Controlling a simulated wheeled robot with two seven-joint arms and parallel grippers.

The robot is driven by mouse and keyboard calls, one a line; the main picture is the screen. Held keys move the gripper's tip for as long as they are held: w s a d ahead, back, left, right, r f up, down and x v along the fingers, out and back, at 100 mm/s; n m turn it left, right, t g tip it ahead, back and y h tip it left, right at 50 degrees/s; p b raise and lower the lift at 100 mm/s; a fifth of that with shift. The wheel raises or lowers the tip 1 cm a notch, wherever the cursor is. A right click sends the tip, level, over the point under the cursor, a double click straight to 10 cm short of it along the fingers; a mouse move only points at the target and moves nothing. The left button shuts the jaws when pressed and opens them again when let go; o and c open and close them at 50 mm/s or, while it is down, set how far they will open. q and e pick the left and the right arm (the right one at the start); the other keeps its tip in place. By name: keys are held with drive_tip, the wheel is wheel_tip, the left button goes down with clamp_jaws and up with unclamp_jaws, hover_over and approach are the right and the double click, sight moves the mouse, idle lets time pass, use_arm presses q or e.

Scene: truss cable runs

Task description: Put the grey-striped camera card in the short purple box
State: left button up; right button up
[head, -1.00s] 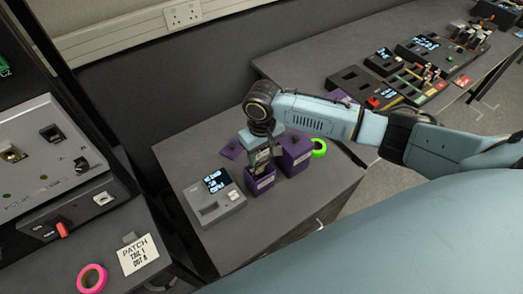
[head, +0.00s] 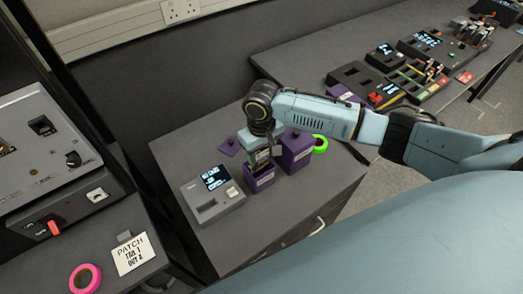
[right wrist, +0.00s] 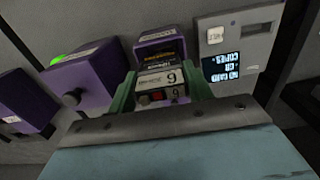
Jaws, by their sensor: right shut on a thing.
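My right gripper (head: 262,158) is over the short purple box (head: 260,178) and is shut on a card. In the right wrist view its green fingers grip the card (right wrist: 160,82) from both sides. The card shows pale and grey bands, a black patch, a red spot and the figure 6 or 9. The short box (right wrist: 160,38) shows right behind the card in that view. The card's lower end is at the box's mouth; I cannot tell how deep it sits. My left gripper is not in view.
A taller purple box (head: 297,152) stands close on the right, with green tape (head: 320,144) beside it. A grey reader with a screen (head: 213,196) stands on the left. A small purple lid (head: 228,147) lies behind. The grey tabletop in front is clear.

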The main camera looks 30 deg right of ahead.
sight(262, 166)
drive_tip(key=shift+f+p, duration=0.15)
drive_tip(key=shift+p, duration=0.2)
drive_tip(key=shift+f, duration=0.2)
idle(0.4)
drive_tip(key=shift+f+b, duration=0.6)
drive_tip(key=shift+f, duration=0.55)
drive_tip(key=shift+f, duration=0.3)
drive_tip(key=shift+f, duration=0.4)
drive_tip(key=shift+f, duration=0.15)
drive_tip(key=o, duration=1.1)
drive_tip(key=shift+c, duration=1.3)
